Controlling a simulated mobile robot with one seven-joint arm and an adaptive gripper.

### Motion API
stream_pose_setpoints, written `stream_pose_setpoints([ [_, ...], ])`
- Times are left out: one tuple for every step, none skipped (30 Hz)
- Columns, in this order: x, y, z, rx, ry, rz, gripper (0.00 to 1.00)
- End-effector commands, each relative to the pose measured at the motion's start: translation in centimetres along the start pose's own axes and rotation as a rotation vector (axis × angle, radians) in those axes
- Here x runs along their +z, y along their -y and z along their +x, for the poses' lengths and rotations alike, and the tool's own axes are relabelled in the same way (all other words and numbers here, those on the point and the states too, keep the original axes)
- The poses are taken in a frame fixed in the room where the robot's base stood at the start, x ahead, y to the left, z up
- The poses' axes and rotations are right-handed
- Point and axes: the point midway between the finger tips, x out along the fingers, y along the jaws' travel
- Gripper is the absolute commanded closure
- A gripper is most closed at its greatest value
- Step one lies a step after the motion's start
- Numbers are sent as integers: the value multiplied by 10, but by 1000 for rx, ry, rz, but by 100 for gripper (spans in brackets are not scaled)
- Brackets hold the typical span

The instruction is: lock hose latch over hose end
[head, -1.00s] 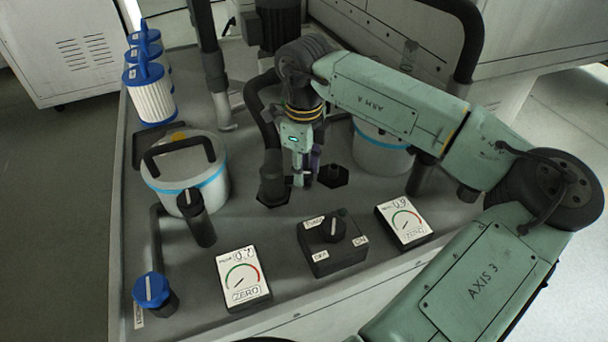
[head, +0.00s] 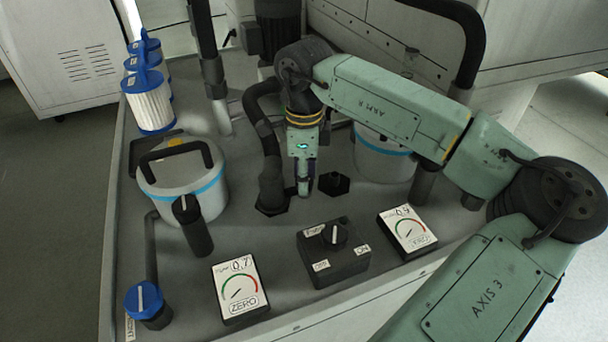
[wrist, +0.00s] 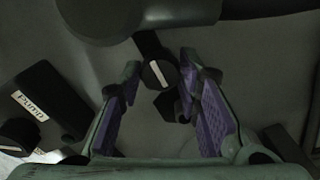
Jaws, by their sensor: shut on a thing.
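My gripper (head: 304,190) points down just right of the black hose end (head: 271,188), which stands on a dark hexagonal base on the grey deck. In the wrist view the purple-padded fingers (wrist: 163,108) stand on both sides of a small black latch piece with a white stripe (wrist: 160,74). The gripper is shut on this latch. The exact contact is hard to see in the dark picture. Part of the dark hose (wrist: 135,18) crosses the top of the wrist view. In the head view the fingers hide the latch.
A black pump switch box (head: 334,258) stands in front, between two gauges (head: 240,287) (head: 408,232). A lidded bucket (head: 183,178) and a black-handled valve (head: 193,226) are left. A second bucket (head: 384,160) is behind right. A black hexagonal fitting (head: 334,184) sits close right of my gripper.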

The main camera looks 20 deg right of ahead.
Motion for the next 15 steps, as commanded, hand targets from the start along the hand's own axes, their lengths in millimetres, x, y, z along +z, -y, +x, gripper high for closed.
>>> stream_pose_setpoints([
  [1,1,-1,-4,2,-2,97],
  [1,1,-1,-4,2,-2,97],
  [1,1,-1,-4,2,-2,97],
  [1,1,-1,-4,2,-2,97],
  [1,1,-1,-4,2,-2,97],
  [1,1,-1,-4,2,-2,67],
  [1,1,-1,-4,2,-2,65],
  [1,1,-1,-4,2,-2,63],
  [1,1,-1,-3,2,-1,60],
  [1,1,-1,-3,2,-1,60],
  [1,0,-1,-3,1,-1,60],
  [1,0,-1,-3,1,-1,60],
  [1,0,-1,-2,1,-1,60],
  [0,0,-1,-2,1,0,60],
  [0,0,0,-2,1,0,60],
])
